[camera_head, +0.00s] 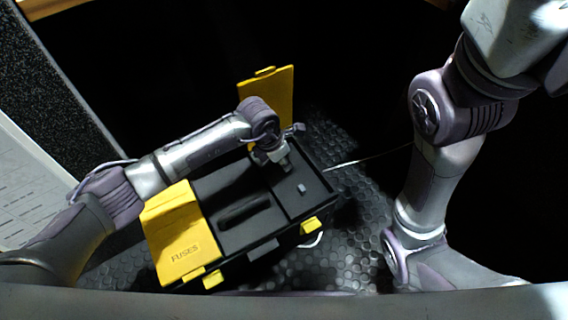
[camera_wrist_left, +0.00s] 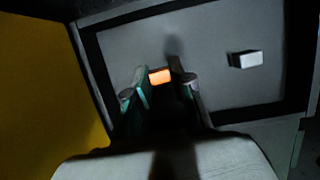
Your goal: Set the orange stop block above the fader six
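The small orange stop block (camera_wrist_left: 160,76) shows in the left wrist view between the fingertips of my left gripper (camera_wrist_left: 158,80). The fingers appear to touch its two sides. In the head view my left gripper (camera_head: 285,164) points down over the right compartment of a black case (camera_head: 249,245). The orange block cannot be made out there. Below the block is the grey compartment floor (camera_wrist_left: 225,90); whether they touch I cannot tell. I cannot make out fader six in either view. My right arm shows at the right of the head view, but its gripper is not visible.
A small pale block (camera_head: 301,188) lies in the right compartment, also in the left wrist view (camera_wrist_left: 246,59). The case has a yellow lid marked FUSES (camera_head: 183,243) and a raised yellow lid (camera_head: 268,92). Textured dark floor (camera_head: 352,250) surrounds it.

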